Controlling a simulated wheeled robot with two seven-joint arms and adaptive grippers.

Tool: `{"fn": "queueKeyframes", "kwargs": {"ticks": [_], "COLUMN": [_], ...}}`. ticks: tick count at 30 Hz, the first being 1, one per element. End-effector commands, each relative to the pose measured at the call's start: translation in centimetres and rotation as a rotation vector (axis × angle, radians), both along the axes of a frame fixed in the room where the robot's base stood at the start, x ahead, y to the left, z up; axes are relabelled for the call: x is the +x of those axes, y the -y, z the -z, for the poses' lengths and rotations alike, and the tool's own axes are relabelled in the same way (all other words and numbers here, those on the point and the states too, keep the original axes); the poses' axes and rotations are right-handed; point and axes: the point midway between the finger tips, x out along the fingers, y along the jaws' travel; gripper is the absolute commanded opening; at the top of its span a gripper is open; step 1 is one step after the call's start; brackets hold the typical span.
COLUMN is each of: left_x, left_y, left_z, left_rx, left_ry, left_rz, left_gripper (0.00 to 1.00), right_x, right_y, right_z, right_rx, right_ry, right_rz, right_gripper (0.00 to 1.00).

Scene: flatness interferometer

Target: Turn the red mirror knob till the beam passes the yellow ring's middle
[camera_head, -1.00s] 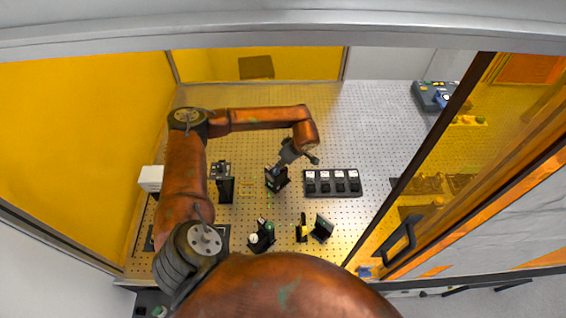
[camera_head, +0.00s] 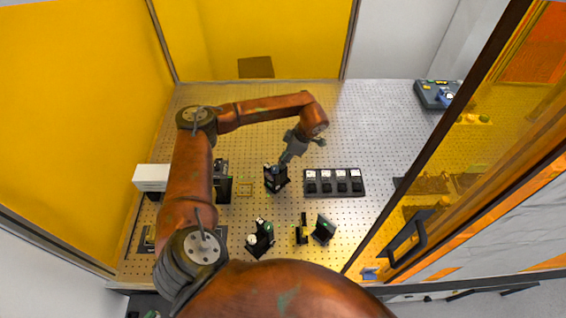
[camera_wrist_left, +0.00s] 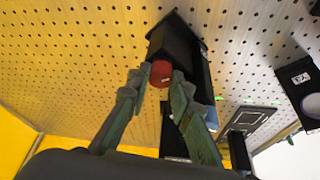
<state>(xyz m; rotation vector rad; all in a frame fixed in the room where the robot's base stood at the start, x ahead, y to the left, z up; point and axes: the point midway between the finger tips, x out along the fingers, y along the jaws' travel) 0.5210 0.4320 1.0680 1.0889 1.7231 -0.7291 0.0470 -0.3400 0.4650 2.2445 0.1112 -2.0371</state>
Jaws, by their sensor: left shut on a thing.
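In the left wrist view, the red mirror knob (camera_wrist_left: 160,73) sits on a black mirror mount (camera_wrist_left: 178,45), between the two greenish fingertips of my left gripper (camera_wrist_left: 160,79), which is shut on it. In the head view, the same mount (camera_head: 276,180) stands upright on the perforated bench, and my left gripper (camera_head: 285,158) reaches down to it from the upper right. The knob is too small to tell there. A small yellow part, perhaps the ring (camera_head: 302,234), shows on a black stand near the front. I cannot make out the beam's path. My right gripper is not in view.
A black rack (camera_head: 334,194) with several labelled blocks stands right of the mount. Other black optics (camera_head: 261,240) stand at the front, with a dark plate (camera_head: 324,230) beside the yellow part. A white box (camera_head: 152,178) is at left. The bench behind is mostly clear.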

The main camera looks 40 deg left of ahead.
Motion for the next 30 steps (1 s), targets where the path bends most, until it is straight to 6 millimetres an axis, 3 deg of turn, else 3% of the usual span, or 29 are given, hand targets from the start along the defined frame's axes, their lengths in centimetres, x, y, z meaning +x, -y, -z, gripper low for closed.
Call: {"fn": "queueKeyframes", "kwargs": {"ticks": [20,21,23,30], "left_x": [0.16,0.16,0.16,0.09], "left_y": [-0.04,-0.04,-0.05,-0.04], "left_z": [-0.16,-0.17,-0.16,-0.09], "left_rx": [0.0,0.0,0.001,0.0], "left_ry": [0.004,0.004,0.004,0.002], "left_rz": [-0.071,-0.071,-0.071,-0.071], "left_gripper": [0.0,0.22,0.27,0.27], "right_x": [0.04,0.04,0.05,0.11], "right_y": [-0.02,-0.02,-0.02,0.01], "right_z": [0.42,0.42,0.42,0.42], "right_rx": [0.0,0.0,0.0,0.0], "right_ry": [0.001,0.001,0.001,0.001], "right_rz": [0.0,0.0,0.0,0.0], "right_gripper": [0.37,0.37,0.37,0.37]}}
